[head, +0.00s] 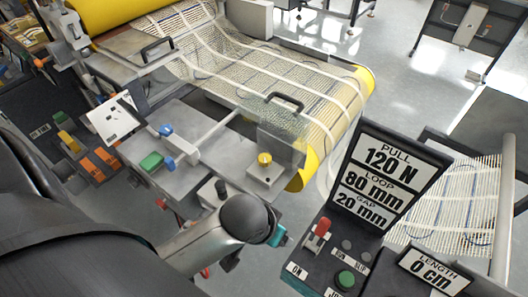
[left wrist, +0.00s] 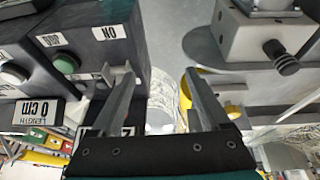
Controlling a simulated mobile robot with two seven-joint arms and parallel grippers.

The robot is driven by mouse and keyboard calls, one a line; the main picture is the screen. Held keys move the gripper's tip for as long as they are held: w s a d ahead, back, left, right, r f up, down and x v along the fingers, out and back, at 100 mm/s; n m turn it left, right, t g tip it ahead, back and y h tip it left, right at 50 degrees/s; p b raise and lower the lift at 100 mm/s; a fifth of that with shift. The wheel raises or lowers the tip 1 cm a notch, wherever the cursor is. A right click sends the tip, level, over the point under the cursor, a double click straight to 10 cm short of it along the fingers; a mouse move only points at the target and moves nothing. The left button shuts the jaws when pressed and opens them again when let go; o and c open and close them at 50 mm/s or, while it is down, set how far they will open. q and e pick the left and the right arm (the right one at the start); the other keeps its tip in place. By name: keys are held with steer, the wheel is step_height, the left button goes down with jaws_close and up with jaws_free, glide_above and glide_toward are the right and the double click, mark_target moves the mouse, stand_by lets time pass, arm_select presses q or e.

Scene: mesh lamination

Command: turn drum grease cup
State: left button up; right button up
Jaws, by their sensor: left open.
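A yellow round cap (head: 264,159) sits on a grey block (head: 270,175) beside the clear guard, near the end of the yellow drum (head: 357,92). It may be the grease cup, but no label shows. A black ribbed knob (left wrist: 280,57) sticks out of a grey housing in the left wrist view. My left gripper (left wrist: 160,72) is open with nothing between its fingers, and the floor and pale mesh show beyond the gap. In the head view only its teal part shows at the end of my left arm, between the grey block and the control box. My right gripper is not in view.
The control box (head: 312,258) with a red switch (head: 320,228) and green button (head: 345,279) stands right of my left gripper. A PULL/LOOP/GAP sign (head: 382,178) rises behind it. Mesh (head: 270,75) runs over the drum. Open floor shows at the top right.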

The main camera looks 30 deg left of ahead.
mark_target(264, 159)
arm_select(q)
steer(key=w+a+n+y, duration=0.1)
steer(key=w+a, duration=0.3)
steer(key=w, duration=0.2)
steer(key=w+a+n, duration=0.2)
steer(key=w+a, duration=0.3)
steer(key=w, duration=0.1)
steer(key=w+a+f+n+y, duration=0.1)
steer(key=w+a+n, duration=0.1)
steer(key=w+a, duration=0.2)
steer(key=shift+w+a+y+b, duration=0.15)
steer(key=shift+w+a+b, duration=0.05)
steer(key=shift+w, duration=0.3)
steer(key=shift+w+a+y+b, duration=0.15)
steer(key=shift+w+b, duration=0.05)
steer(key=shift+w, duration=0.25)
steer(key=shift+f, duration=0.6)
steer(key=shift+c, duration=0.2)
jaws_close()
